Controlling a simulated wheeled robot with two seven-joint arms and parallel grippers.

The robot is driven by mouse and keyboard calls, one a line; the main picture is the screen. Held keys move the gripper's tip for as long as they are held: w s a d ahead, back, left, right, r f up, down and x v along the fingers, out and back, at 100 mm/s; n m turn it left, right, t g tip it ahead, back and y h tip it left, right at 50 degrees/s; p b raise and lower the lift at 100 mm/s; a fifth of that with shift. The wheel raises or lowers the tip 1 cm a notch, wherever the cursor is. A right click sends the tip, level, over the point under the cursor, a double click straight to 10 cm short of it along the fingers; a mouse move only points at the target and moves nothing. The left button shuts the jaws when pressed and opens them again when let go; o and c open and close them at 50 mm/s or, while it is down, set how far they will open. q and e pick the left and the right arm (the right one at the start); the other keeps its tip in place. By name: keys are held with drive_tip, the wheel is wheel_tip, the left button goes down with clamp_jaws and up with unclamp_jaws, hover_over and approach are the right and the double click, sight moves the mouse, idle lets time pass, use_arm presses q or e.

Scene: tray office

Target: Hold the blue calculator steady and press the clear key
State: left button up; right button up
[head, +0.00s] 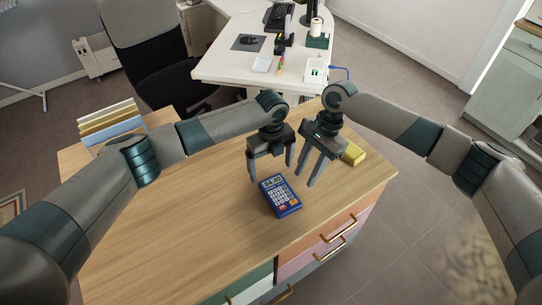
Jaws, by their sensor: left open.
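The blue calculator (287,210) lies on the wooden desk top (190,220), keys facing up, with its lit display at the far end. It has white keys and an orange and a red key near its front edge. The key labels are too small to read. My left gripper (273,170) is open just beyond the calculator's far end, fingers pointing down, with nothing between them. My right gripper (306,179) is to the right of the calculator, fingers pointing down and apart, empty. Neither gripper visibly touches the calculator.
Stacked folders or books (110,122) stand at the desk's far left. Drawers (325,240) are below the front edge. A white desk (222,65) and black chair (150,50) stand behind. The desk left of the calculator is clear.

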sight(271, 179)
use_arm(q)
drive_tip(key=shift+f, duration=2.55)
drive_tip(key=c, duration=1.2)
use_arm(e)
clamp_jaws()
